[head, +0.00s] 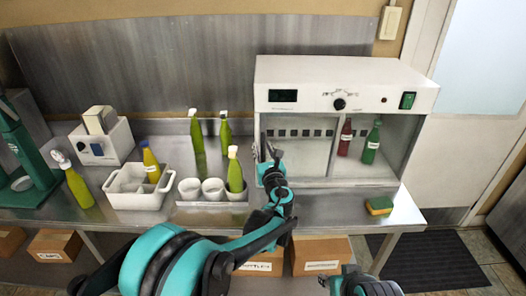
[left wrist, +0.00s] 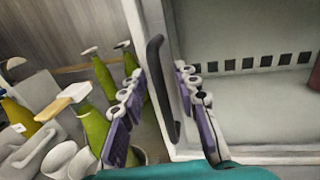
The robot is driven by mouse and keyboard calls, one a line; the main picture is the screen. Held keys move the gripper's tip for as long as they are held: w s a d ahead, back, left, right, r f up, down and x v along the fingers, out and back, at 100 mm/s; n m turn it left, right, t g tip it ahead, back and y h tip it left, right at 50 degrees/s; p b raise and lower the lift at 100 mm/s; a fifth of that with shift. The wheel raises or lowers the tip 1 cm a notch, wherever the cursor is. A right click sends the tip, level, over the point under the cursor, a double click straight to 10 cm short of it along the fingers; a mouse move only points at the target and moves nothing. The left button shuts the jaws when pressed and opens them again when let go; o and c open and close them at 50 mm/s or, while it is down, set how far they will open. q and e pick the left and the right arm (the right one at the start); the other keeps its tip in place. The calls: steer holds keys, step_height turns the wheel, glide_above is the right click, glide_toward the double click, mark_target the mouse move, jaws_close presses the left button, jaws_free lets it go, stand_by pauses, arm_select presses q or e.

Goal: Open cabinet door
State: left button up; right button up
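The white cabinet (head: 325,78) stands on the steel bench at the back right, with a display, a knob and a green switch on its top panel. Its front looks clear, and I cannot tell the full extent of the door. A dark upright door handle (left wrist: 158,80) is at the cabinet's left front edge in the left wrist view. My left gripper (head: 270,155) is at that edge; in the left wrist view its open fingers (left wrist: 160,72) stand on either side of the handle, with gaps showing.
A red bottle (head: 345,138) and a green bottle (head: 371,142) are inside the cabinet. Left of it stand green bottles (head: 235,172), white cups (head: 213,189) and a white bin (head: 135,196). A sponge (head: 379,205) lies at the bench's right front. Cardboard boxes (head: 322,252) sit below.

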arm_select(q)
jaws_close()
steer(key=shift+d, duration=0.1)
